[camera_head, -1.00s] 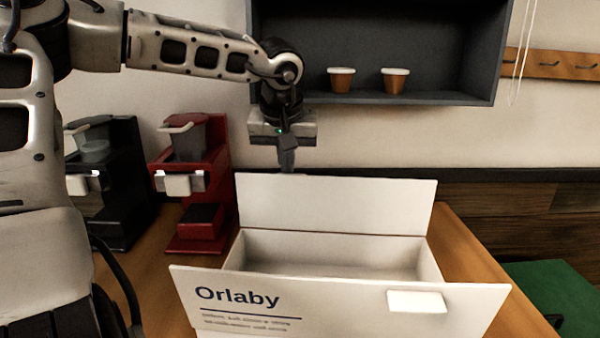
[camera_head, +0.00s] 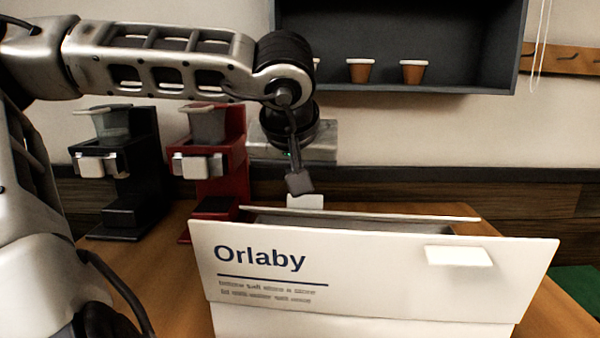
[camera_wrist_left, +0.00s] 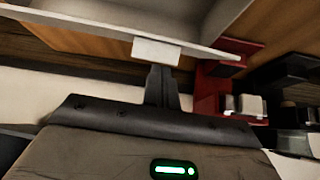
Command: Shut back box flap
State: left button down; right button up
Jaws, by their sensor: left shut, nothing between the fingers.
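The white box (camera_head: 365,322) marked "Orlaby" stands on the wooden table. Its front flap (camera_head: 370,270) faces me and hangs out, with a white tab on it. The back flap (camera_head: 385,213) leans inward over the opening and shows nearly edge-on, with a dark gap under it. A white tab (camera_head: 306,201) shows at its back left; it also shows in the left wrist view (camera_wrist_left: 156,52). My left gripper (camera_head: 300,183) is shut and empty, just behind the back flap at this tab. Its fingers (camera_wrist_left: 161,82) appear at or touching the tab; contact is unclear. My right gripper is not in view.
A red brewer (camera_head: 212,150) and a black brewer (camera_head: 130,170) stand left of the box. A dark wall shelf (camera_head: 400,88) with several cups hangs above and behind. A hook rail (camera_head: 565,60) is at the right. Table is bare right of the box.

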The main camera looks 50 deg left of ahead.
pick_arm(q)
jog(key=shift+s+d+f+b, duration=0.3)
jog(key=shift+s+d+f, duration=0.15)
jog(key=shift+f, duration=0.25)
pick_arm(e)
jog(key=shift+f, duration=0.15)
pick_arm(q)
jog(key=shift+d, duration=0.1)
jog(key=shift+s+d, duration=0.1)
jog(key=shift+s, duration=0.05)
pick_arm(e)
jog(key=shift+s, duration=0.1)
pick_arm(q)
jog(key=shift+s+d+r, duration=0.4)
jog(key=shift+s, duration=0.05)
jog(key=shift+s+d+r+p, duration=0.1)
jog(key=shift+r+p, duration=0.25)
jog(key=p+v, duration=0.2)
jog(key=v, duration=1.3)
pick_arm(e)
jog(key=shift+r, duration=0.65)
